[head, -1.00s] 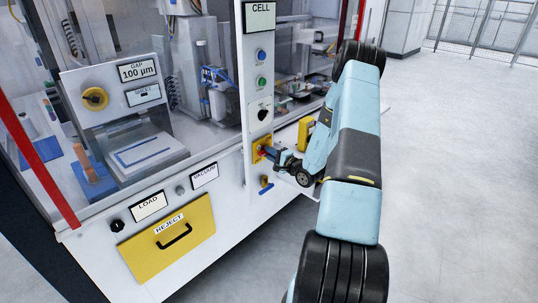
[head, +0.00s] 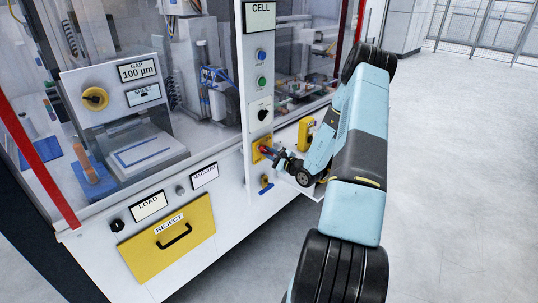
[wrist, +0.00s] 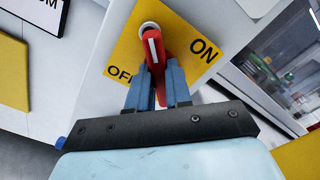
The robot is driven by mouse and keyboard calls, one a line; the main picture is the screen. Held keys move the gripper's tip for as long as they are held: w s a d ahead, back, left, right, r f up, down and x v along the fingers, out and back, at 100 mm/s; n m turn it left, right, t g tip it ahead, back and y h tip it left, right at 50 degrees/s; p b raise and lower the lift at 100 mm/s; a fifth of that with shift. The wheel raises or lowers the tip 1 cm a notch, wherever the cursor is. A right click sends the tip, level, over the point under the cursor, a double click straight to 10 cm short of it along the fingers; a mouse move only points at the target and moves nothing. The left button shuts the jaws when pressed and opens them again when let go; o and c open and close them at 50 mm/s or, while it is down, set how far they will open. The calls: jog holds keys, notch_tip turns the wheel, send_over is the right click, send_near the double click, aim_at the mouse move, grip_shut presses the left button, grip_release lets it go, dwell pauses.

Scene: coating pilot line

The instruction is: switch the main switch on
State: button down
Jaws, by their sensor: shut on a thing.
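The main switch is a yellow plate (head: 257,157) low on the white CELL column, with a red handle (head: 264,149). In the wrist view the plate (wrist: 125,52) carries the words OFF at lower left and ON at right. My gripper (head: 271,152) is at the plate from the right. Its two blue fingers (wrist: 159,76) are shut on the handle, one on each side, hiding its lower part.
Above the switch are a black selector (head: 262,115), a green button (head: 262,82) and a blue button (head: 261,54). A small yellow-and-blue valve (head: 266,183) sits below. A yellow device (head: 306,133) stands right of the column, close to my gripper. The floor at right is clear.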

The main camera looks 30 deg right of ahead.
jog(key=m, duration=0.8)
jog(key=shift+s+a+f+m, duration=0.1)
jog(key=shift+s+f+m, duration=0.1)
jog(key=shift+f+m, duration=0.1)
jog(key=c, duration=1.4)
grip_release()
jog(key=o, duration=0.4)
jog(key=shift+w+r, duration=0.15)
jog(key=shift+o, duration=0.2)
jog(key=v, duration=0.6)
jog(key=shift+r, duration=0.15)
